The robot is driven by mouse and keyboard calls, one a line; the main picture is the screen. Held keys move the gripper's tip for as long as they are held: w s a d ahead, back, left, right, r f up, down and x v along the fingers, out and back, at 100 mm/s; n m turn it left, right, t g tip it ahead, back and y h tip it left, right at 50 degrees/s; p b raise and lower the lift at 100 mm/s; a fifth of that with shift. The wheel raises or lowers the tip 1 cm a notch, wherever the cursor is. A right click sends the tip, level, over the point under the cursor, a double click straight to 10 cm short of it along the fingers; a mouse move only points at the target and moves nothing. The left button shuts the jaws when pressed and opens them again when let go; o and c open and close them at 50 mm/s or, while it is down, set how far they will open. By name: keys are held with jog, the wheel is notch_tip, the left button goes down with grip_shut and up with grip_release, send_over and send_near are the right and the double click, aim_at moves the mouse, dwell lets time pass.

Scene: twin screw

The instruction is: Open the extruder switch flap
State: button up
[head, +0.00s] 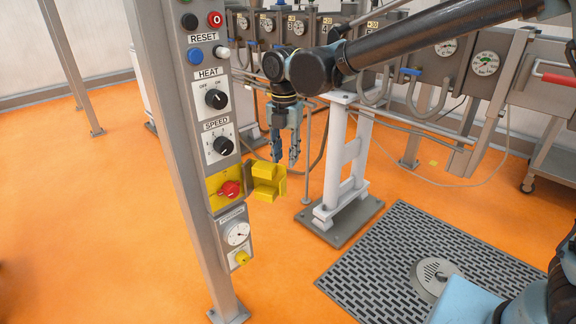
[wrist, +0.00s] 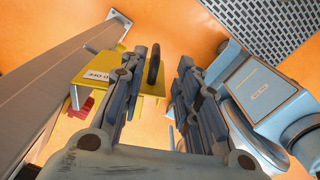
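The extruder switch is a yellow plate (head: 214,184) with a red knob (head: 229,190), low on the grey control post. Its yellow flap (head: 266,181) stands out to the right of the plate, and the knob is uncovered. My gripper (head: 285,163) points down just above and beyond the flap, its two fingers apart with nothing seen between them. In the wrist view, the yellow flap (wrist: 101,66) with a white label lies beyond the left finger, and a dark handle (wrist: 153,64) shows near that fingertip. Whether they touch is unclear. Part of the red knob (wrist: 80,107) shows there too.
A white stand (head: 342,165) is right of my gripper. A floor grate (head: 400,275) lies at front right; the orange floor between is clear.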

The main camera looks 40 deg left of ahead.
notch_tip(320, 180, up, 7)
jog(key=shift+f, duration=0.2)
jog(key=shift+w, duration=0.1)
dwell(0.5)
